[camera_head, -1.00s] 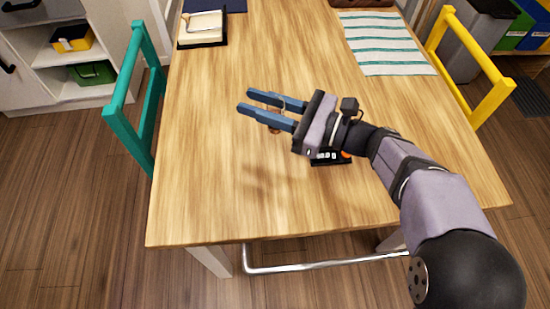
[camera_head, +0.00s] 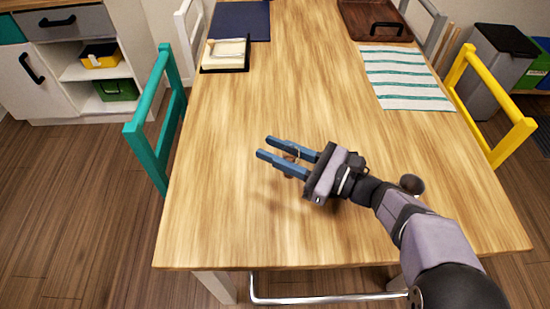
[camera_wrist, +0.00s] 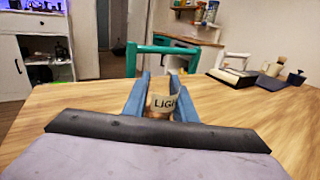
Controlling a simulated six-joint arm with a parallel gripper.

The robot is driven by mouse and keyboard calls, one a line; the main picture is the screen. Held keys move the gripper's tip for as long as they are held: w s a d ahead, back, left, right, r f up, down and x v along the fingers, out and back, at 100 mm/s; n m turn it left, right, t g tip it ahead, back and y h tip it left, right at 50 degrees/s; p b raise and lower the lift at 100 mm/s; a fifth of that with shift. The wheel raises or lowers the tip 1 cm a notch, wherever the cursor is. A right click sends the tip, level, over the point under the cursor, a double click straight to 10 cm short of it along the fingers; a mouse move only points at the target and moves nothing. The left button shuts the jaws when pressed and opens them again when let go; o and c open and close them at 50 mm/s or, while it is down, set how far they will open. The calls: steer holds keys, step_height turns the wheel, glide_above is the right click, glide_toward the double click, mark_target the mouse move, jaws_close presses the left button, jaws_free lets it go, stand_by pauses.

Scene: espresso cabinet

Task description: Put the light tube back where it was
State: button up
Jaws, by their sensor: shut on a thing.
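The light tube (camera_wrist: 162,105) is a small brownish tube with a pale label reading "LIGH". In the wrist view it sits between the two blue fingers of my gripper (camera_wrist: 162,100), which is shut on it. In the head view my gripper (camera_head: 290,160) is over the near middle of the wooden table, with its fingers pointing left. Only a small brown part of the tube (camera_head: 289,158) shows there between the fingers. A soft shadow lies on the table below, and the tube appears held above the surface.
The table (camera_head: 225,220) is clear around my gripper. At its far left lie a black tray with a pale item (camera_head: 226,52) and a dark blue mat (camera_head: 240,20). A striped cloth (camera_head: 405,78) is at right. Teal (camera_head: 155,130) and yellow (camera_head: 490,105) chairs flank the table.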

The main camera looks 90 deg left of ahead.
steer(key=shift+f, duration=1.6)
steer(key=shift+f, duration=0.2)
steer(key=o, duration=1)
steer(key=shift+o, duration=0.2)
steer(key=shift+r, duration=0.15)
steer(key=v, duration=1.2)
steer(key=shift+b, duration=0.35)
steer(key=shift+r, duration=0.1)
